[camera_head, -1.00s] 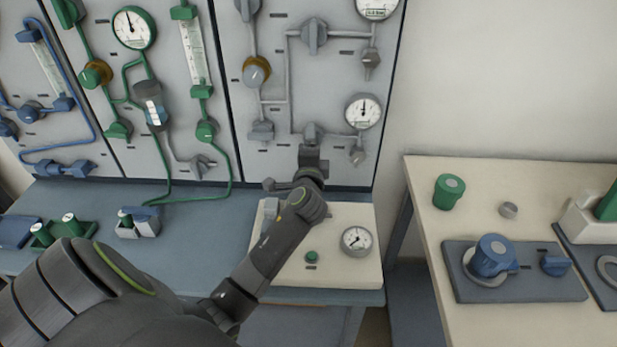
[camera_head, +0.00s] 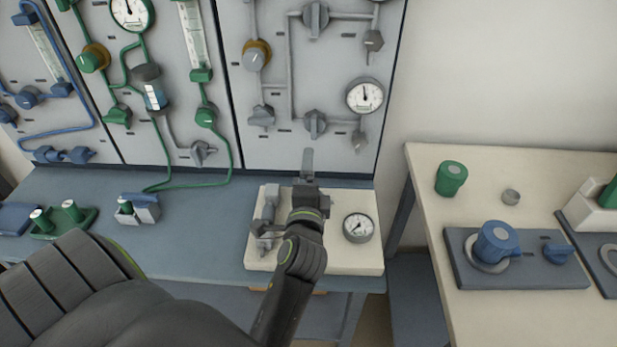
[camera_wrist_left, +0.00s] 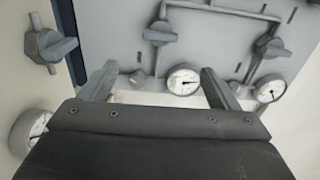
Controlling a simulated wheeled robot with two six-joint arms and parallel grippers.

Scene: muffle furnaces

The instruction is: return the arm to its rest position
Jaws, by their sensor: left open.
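My left arm comes in from the lower left in the head view. Its left gripper (camera_head: 307,172) is over the cream box with a round gauge, pointing toward the grey wall panel. In the left wrist view the two fingers (camera_wrist_left: 158,88) stand apart with nothing between them. Valves and gauges of the grey panel (camera_wrist_left: 215,45) show beyond the fingers, apart from them. The wrist and forearm hide part of the cream box (camera_head: 345,262). My right gripper is in neither view.
A blue-grey bench (camera_head: 200,215) holds green and blue fittings at left. Panels with valves, tubes and gauges (camera_head: 365,95) stand behind. At right a cream table (camera_head: 425,165) carries a green cap (camera_head: 451,178) and a blue knob (camera_head: 497,242) on a grey plate.

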